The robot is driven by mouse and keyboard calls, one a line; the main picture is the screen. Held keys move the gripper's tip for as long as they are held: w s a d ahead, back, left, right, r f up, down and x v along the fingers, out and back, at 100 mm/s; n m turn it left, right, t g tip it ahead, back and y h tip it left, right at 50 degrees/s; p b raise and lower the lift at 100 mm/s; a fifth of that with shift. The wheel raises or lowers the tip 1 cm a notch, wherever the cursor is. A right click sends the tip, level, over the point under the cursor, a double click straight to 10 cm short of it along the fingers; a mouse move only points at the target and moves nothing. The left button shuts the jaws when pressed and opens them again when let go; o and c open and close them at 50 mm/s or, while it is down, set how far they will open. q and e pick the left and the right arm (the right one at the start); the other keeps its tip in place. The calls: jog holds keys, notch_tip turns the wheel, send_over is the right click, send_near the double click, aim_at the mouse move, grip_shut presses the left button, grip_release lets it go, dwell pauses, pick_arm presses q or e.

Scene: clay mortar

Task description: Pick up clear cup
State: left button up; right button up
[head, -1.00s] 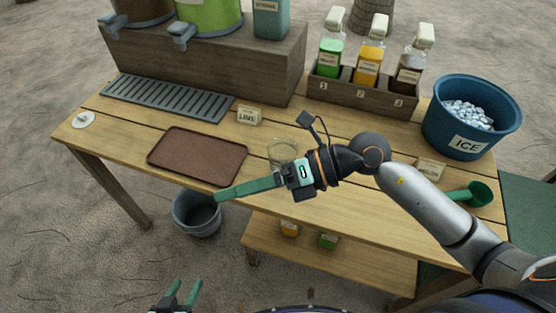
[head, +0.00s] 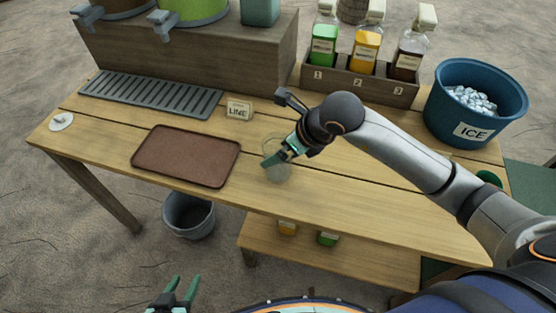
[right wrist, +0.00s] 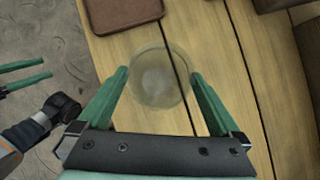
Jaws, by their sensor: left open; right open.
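The clear cup (head: 277,171) stands on the wooden table, to the right of the brown tray, partly hidden by my right gripper (head: 281,160) in the head view. In the right wrist view the cup (right wrist: 157,78) lies between and just ahead of the green fingers of my right gripper (right wrist: 160,82), which are open. I cannot tell whether a finger touches the cup. My left gripper (head: 178,288) is open and empty at the bottom of the head view, in front of the table and away from it.
The brown tray (head: 187,156) lies left of the cup. A LIME card (head: 239,110) stands behind. A bottle rack (head: 360,84) and the blue ICE tub (head: 474,100) are at the back right. A grey bucket (head: 188,215) is below the table.

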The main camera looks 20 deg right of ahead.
jog(key=x, duration=0.5)
jog(key=shift+f, duration=0.2)
jog(key=c, duration=1.1)
jog(key=shift+r, duration=0.15)
